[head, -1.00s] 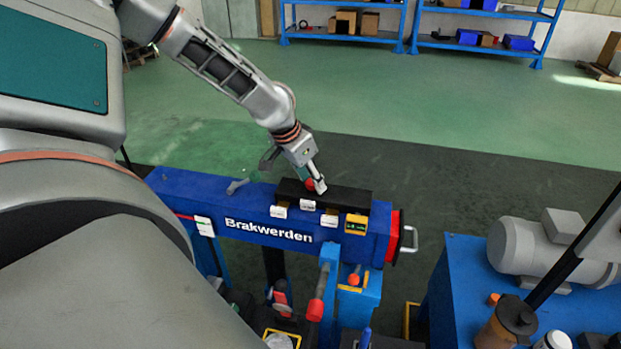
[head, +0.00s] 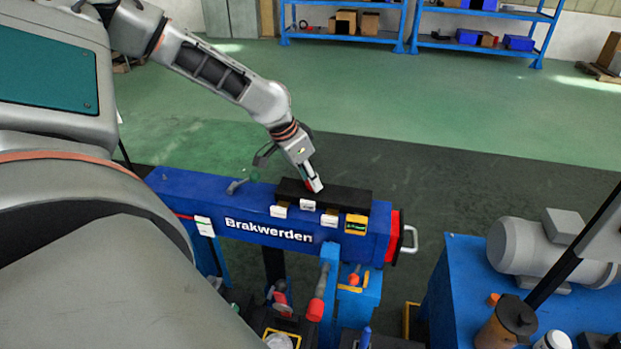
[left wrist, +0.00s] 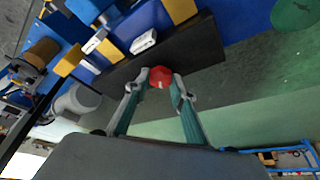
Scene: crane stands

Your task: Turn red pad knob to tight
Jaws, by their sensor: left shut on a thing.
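The red pad knob (left wrist: 160,76) sits on the black block (left wrist: 200,50) in the left wrist view. The black block (head: 345,198) lies on top of the blue beam marked Brakwerden (head: 185,193) in the head view. My left gripper (head: 315,187) reaches down onto the block and hides most of the knob there. In the left wrist view my left gripper (left wrist: 162,82) has a finger on each side of the knob and is shut on it. Which way the knob is set cannot be told. My right gripper is not in view.
White tags (head: 278,211) and a yellow label (head: 356,224) are on the beam's front. A blue table with a motor (head: 540,252) is at the right. Open green floor (head: 430,100) lies behind the beam.

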